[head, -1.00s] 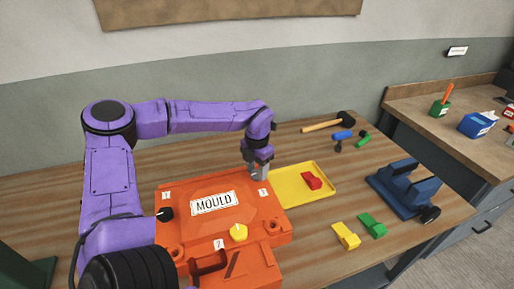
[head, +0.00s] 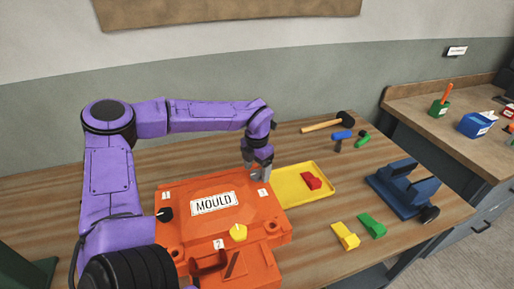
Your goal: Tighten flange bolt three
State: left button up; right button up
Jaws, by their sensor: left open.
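The orange mould (head: 178,236) lies on the wooden bench with a "MOULD" plate on its top. Small number labels sit on its flange, and the label at its far right corner (head: 263,193) seems to read 3. My left gripper (head: 259,175) points down at that corner, just behind the label, with its fingers open. No bolt shows clearly there; the fingers may hide it. My right gripper is out of view.
A yellow tray (head: 290,201) holding a red block (head: 312,181) stands right of the mould. A hammer (head: 325,124), a blue vice (head: 402,190), and yellow (head: 345,236) and green (head: 371,226) pieces lie farther right. Bare bench lies between tray and vice.

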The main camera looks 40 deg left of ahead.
aim_at(257, 172)
pick_arm(q)
notch_tip(257, 172, up, 10)
jog(key=b, duration=0.1)
jog(key=shift+r+b, duration=0.25)
jog(key=shift+b, duration=0.1)
jog(key=shift+f, duration=0.1)
